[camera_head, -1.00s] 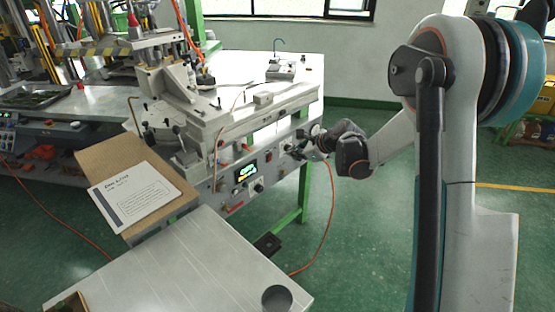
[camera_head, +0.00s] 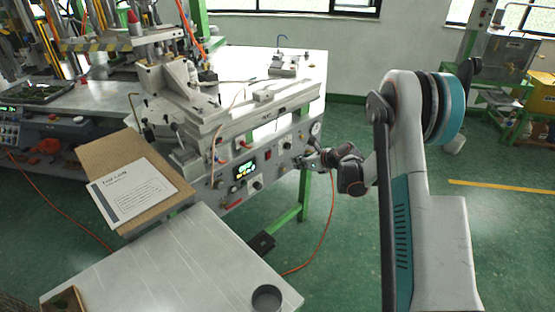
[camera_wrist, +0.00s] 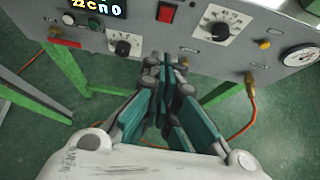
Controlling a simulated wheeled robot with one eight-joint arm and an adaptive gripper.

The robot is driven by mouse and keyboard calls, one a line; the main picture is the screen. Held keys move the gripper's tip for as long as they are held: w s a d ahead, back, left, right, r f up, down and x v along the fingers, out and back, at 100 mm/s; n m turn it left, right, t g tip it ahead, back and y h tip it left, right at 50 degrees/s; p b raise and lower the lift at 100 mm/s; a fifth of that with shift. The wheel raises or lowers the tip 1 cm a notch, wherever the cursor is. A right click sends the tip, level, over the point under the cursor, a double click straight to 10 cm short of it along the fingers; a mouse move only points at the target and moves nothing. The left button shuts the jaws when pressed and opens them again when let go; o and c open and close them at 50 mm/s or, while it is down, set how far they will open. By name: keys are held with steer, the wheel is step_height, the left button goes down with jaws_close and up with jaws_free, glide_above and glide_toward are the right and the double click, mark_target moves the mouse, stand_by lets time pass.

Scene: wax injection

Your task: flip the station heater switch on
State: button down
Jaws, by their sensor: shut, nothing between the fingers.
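A red rocker switch (camera_wrist: 166,12) is on the grey control panel (camera_wrist: 270,75), between a digital display (camera_wrist: 98,8) and a dial with a white plate (camera_wrist: 221,30). It shows as a small red patch in the head view (camera_head: 267,154). Which way it is tipped cannot be told. My gripper (camera_wrist: 165,62) is shut and empty. Its fingertips are below the red switch in the wrist view, close to the panel's lower edge. In the head view my gripper (camera_head: 302,163) is at the panel's right part. Whether it touches the panel is unclear.
A second dial (camera_wrist: 122,45) and a round gauge (camera_wrist: 299,57) are on the panel. An orange hose (camera_wrist: 250,118) hangs below it. A green table leg (camera_head: 287,222) stands under the machine. A clipboard sheet (camera_head: 130,190) and grey table (camera_head: 175,262) are at front left.

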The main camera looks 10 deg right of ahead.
mark_target(269, 157)
steer(key=w+a+r+b+x, duration=0.1)
steer(key=b+x, duration=0.4)
steer(key=x, duration=0.8)
steer(key=shift+r, duration=0.75)
steer(key=shift+w, duration=0.1)
steer(key=shift+w+a+r+g+h+p, duration=0.25)
steer(key=shift+w+r+g+h+p, duration=0.15)
steer(key=shift+g+p, duration=0.4)
steer(key=shift+d+f, duration=0.1)
steer(key=shift+f, duration=0.15)
steer(key=shift+r, duration=0.8)
